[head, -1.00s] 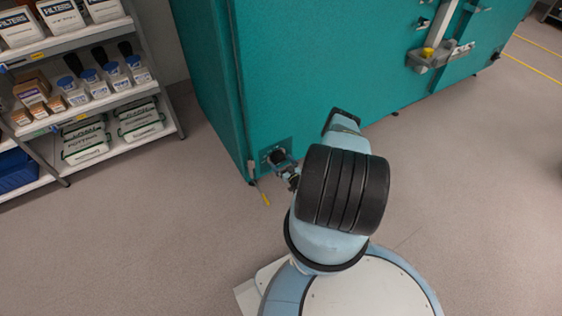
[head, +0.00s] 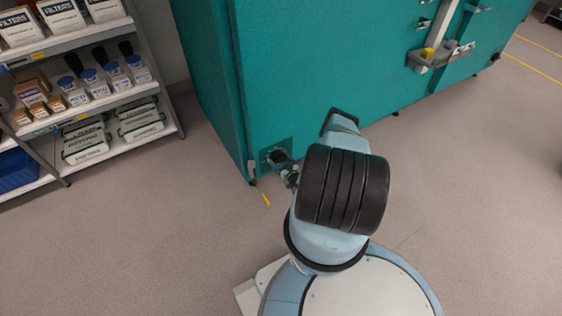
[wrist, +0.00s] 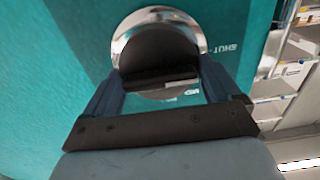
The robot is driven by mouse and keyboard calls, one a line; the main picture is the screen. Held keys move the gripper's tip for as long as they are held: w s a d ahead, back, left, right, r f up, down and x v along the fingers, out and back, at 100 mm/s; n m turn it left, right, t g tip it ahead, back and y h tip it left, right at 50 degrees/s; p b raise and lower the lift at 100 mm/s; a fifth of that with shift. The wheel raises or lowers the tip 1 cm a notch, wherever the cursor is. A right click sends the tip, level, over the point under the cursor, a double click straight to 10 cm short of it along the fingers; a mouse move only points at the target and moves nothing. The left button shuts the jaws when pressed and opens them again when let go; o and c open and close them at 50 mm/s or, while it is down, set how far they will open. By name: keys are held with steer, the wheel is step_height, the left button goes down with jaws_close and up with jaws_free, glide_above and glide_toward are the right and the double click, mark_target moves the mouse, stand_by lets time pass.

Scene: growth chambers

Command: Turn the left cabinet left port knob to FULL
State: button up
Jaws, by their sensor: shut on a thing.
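The left port knob (wrist: 160,50) shows in the wrist view as a dark round knob in a shiny metal ring on a teal panel. My gripper (wrist: 160,88) reaches up to it from below, with one finger on each side, shut on it. The word "SHUT" is printed on the panel to the right of the ring; other lettering below the knob is mostly hidden. In the head view my gripper (head: 284,163) is at the knob plate low on the left end of the teal cabinet (head: 310,70). The knob itself is mostly hidden there.
A shelf rack (head: 80,110) with filter boxes, bottles and bags stands at the left. A latch with a yellow part (head: 428,53) is on the cabinet front at the upper right. A yellow-tipped piece (head: 265,198) hangs by the cabinet corner. The grey floor around is clear.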

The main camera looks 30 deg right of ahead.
steer(key=shift+m, duration=0.4)
steer(key=m, duration=0.2)
steer(key=shift+d+m, duration=0.15)
steer(key=shift+m, duration=0.25)
steer(key=m, duration=0.5)
steer(key=shift+d+f, duration=0.1)
steer(key=shift+d, duration=0.1)
steer(key=m, duration=0.6)
steer(key=shift+d+f+m, duration=0.15)
steer(key=shift+m, duration=0.15)
steer(key=shift+f+m, duration=0.1)
steer(key=shift+m, duration=1.3)
steer(key=o, duration=0.8)
steer(key=shift+c, duration=0.2)
